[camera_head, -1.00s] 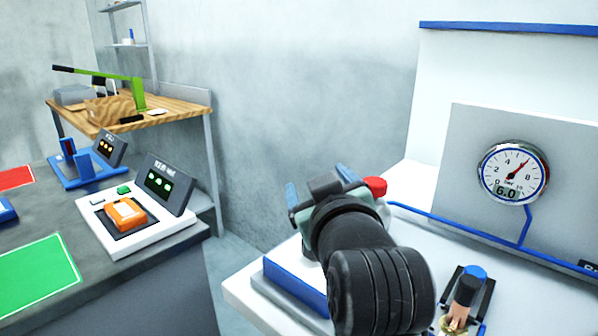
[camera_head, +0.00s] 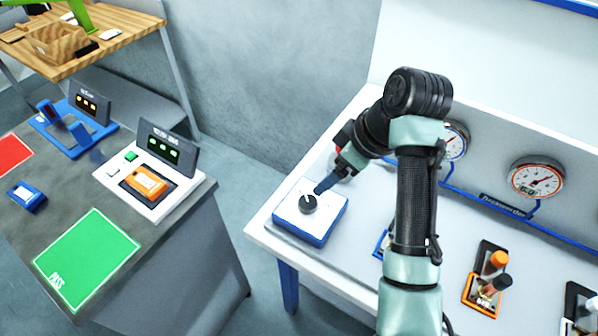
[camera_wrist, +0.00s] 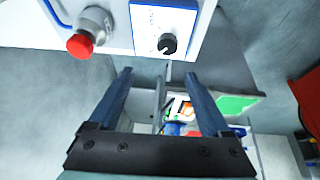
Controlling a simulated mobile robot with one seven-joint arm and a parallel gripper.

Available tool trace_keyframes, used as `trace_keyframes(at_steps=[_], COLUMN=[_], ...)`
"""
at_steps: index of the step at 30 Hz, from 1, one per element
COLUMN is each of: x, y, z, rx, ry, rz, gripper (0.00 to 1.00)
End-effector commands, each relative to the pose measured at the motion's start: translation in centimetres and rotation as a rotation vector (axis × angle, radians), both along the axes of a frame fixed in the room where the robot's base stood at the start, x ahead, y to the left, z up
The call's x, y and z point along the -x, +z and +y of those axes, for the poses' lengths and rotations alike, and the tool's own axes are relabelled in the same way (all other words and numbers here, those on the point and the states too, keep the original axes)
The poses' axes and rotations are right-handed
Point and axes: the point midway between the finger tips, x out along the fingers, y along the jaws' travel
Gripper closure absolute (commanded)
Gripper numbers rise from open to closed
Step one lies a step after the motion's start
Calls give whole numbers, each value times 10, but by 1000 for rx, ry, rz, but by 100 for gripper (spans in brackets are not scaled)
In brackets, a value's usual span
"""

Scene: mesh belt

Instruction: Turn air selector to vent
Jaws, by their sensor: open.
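The air selector is a white-topped box with blue sides (camera_head: 322,229) on the left end of the white bench. It carries a round black knob (camera_head: 308,203) with a white pointer mark. In the wrist view the knob (camera_wrist: 167,43) sits on the white plate (camera_wrist: 150,18), above and between the fingertips in the picture. My gripper (camera_head: 322,187) is at the far right of the knob in the head view. In the wrist view my gripper (camera_wrist: 157,75) is open with nothing between its fingers. The plate's lettering is too small to read.
A red knob (camera_wrist: 80,45) on a metal fitting stands beside the selector. A grey table with a green pad (camera_head: 86,258) is at left, across a floor gap.

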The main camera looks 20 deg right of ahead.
Motion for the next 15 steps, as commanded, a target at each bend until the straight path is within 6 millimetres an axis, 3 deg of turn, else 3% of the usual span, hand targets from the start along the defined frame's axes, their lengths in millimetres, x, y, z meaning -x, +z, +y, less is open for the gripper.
trace_keyframes(at_steps=[1,7,15], x=[5,12,0], y=[10,5,-35], z=[-2,-4,7], rx=[-8,-22,-23], ry=[9,28,29], rz=[24,58,60], gripper=[18,18,18])
